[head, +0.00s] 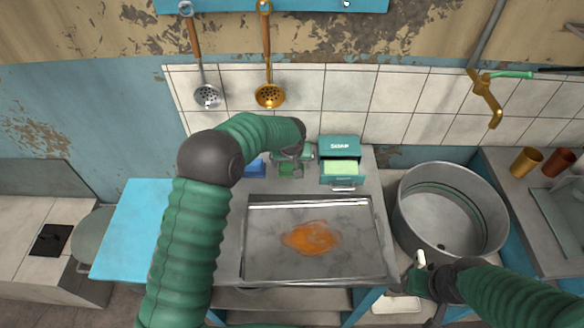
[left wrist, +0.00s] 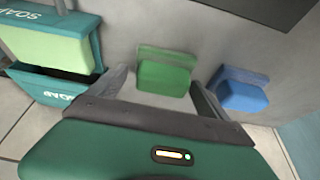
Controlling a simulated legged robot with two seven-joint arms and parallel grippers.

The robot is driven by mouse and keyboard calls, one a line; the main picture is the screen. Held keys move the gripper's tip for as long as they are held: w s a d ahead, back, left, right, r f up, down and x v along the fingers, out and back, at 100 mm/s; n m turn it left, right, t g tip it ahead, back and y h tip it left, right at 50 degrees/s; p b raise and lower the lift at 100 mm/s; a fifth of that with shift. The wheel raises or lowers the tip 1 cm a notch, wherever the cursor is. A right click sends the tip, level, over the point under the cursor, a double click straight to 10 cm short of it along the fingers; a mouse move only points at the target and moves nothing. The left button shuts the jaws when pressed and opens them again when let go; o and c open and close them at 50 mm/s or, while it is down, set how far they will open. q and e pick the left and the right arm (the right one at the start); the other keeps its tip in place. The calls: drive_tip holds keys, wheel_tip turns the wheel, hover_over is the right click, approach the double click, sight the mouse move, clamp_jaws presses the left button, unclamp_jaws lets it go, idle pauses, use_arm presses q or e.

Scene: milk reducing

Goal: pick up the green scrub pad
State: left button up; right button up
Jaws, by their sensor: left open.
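The green scrub pad (head: 287,170) lies at the back of the metal counter, between a blue pad and the soap box. In the left wrist view the green scrub pad (left wrist: 165,76) has a darker green strip along one edge. My left gripper (head: 296,160) is over it and partly hides it in the head view. The left fingers (left wrist: 160,84) are open, one on each side of the pad in the picture, with visible gaps; I cannot tell the height between them. My right gripper (head: 424,276) is at the lower right, away from the pad; its jaw state is unclear.
The blue pad (left wrist: 240,92) lies close beside one left finger. The teal soap box (head: 340,148) with a pale green block (head: 340,168) stands on the other side. A metal tray (head: 262,262) with an orange stain is in front. A large pot (head: 410,215) stands right.

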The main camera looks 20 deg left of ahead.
use_arm(q)
drive_tip(key=shift+s+r, duration=0.15)
drive_tip(key=shift+r, duration=0.05)
drive_tip(key=c, duration=0.5)
drive_tip(key=shift+a, duration=0.15)
drive_tip(key=c, duration=0.4)
drive_tip(key=shift+f, duration=0.1)
drive_tip(key=c, duration=0.6)
drive_tip(key=shift+o, duration=0.2)
drive_tip(key=shift+r, duration=0.55)
wheel_tip(320, 180, up, 2)
drive_tip(key=shift+r, duration=0.25)
drive_tip(key=s+d, duration=0.1)
drive_tip(key=s, duration=0.4)
drive_tip(key=s+d+r+b, duration=0.1)
drive_tip(key=s+d, duration=0.1)
drive_tip(key=s, duration=0.3)
drive_tip(key=s+d+b, duration=0.1)
drive_tip(key=s+d, duration=0.1)
drive_tip(key=s, duration=0.3)
drive_tip(key=shift+d+r, duration=0.15)
drive_tip(key=shift+r, duration=0.1)
